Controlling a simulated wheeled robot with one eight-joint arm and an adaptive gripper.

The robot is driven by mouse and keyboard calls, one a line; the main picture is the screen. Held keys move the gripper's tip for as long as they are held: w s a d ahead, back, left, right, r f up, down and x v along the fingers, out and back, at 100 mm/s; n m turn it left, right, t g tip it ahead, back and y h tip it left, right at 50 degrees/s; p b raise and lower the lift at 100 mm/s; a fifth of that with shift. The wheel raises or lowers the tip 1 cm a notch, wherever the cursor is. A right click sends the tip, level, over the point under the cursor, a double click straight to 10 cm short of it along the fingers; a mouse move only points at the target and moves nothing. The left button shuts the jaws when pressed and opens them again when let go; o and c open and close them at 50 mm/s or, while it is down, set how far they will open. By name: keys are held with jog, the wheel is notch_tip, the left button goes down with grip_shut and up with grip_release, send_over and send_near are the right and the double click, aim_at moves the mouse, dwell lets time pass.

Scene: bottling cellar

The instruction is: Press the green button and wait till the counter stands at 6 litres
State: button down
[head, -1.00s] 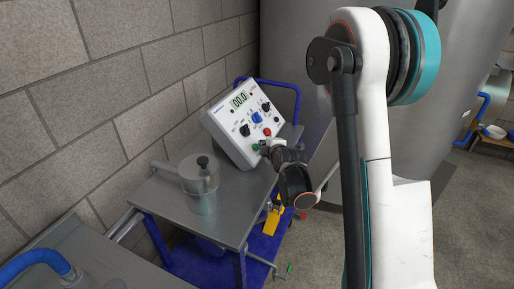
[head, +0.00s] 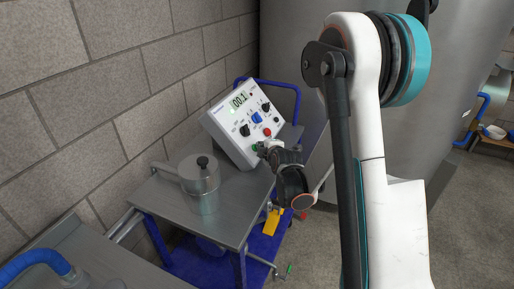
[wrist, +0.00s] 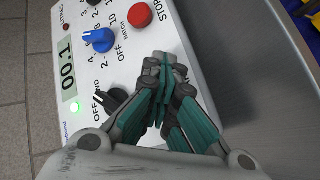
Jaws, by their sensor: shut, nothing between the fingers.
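The white control box (head: 232,146) stands tilted on the steel trolley top, with its counter (head: 240,100) reading 00.1. The counter also shows sideways in the wrist view (wrist: 68,66). My gripper (head: 262,149) is shut and empty, its fingertips at the lower part of the panel face where the green button is. In the wrist view my closed fingers (wrist: 160,65) cover that spot, so the green button is hidden there and contact cannot be seen directly. A green lamp (wrist: 74,107) on the panel is lit.
The panel also bears a red stop button (wrist: 140,15), a blue batch knob (wrist: 96,41) and black knobs. A lidded steel pot (head: 199,180) stands on the trolley (head: 228,222) left of the box. A stone wall is behind, a large steel tank right.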

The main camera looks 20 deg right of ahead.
jog(key=shift+s+r, duration=0.1)
dwell(0.3)
jog(key=shift+s+d+r+p, duration=0.3)
jog(key=shift+s+d+r, duration=0.1)
jog(key=shift+r, duration=0.15)
jog(key=s+d+r+p, duration=0.1)
jog(key=s+d+r, duration=0.1)
jog(key=r, duration=0.1)
jog(key=shift+s+d+r+p, duration=0.15)
jog(key=shift+s+d+p, duration=0.15)
jog(key=shift+d+p, duration=0.1)
jog(key=shift+a, duration=0.1)
dwell(0.7)
